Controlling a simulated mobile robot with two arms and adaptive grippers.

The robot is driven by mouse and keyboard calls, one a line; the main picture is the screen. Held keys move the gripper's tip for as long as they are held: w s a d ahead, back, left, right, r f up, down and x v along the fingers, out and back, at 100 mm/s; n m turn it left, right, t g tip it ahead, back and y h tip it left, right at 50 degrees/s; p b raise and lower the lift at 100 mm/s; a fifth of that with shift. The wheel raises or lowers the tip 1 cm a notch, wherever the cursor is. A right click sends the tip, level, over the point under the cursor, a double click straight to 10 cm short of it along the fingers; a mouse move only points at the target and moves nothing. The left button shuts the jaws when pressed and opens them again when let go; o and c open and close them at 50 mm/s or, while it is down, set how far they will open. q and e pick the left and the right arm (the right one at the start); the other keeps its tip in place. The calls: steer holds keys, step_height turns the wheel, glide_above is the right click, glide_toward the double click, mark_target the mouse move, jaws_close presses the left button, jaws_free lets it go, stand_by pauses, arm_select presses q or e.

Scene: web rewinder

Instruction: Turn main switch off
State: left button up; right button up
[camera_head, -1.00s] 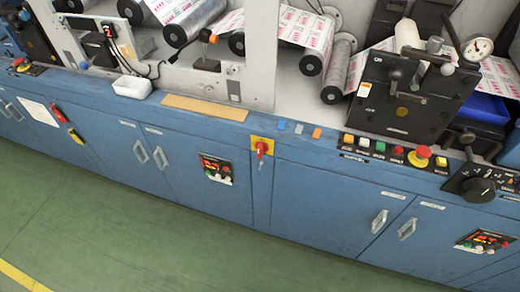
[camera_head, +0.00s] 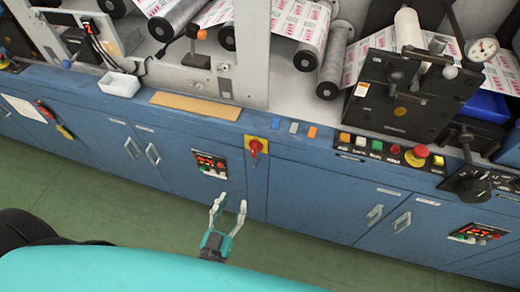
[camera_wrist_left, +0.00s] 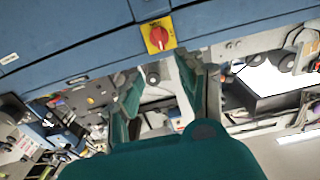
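The main switch (camera_head: 256,148) is a red rotary handle on a yellow plate on the blue cabinet front, between two door sections. It also shows in the left wrist view (camera_wrist_left: 157,36), above the fingers. My left gripper (camera_head: 229,203) is in front of the cabinet, below and slightly left of the switch and apart from it. Its two pale fingers are spread with nothing between them. In the left wrist view the gripper's fingers show blurred at left and right of the middle. My right gripper is in neither view.
A small control panel (camera_head: 209,164) with a red display sits left of the switch. A row of buttons with a red emergency stop (camera_head: 416,156) lies on the ledge at right. A white tray (camera_head: 118,84) and a tan strip (camera_head: 195,105) rest on the ledge. Green floor lies below.

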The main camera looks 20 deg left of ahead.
mark_target(253, 153)
arm_select(q)
steer(key=w, duration=0.5)
steer(key=w+p, duration=0.1)
steer(key=w, duration=1.1)
steer(key=shift+d+p, duration=0.25)
steer(key=shift+p, duration=0.15)
jaws_close()
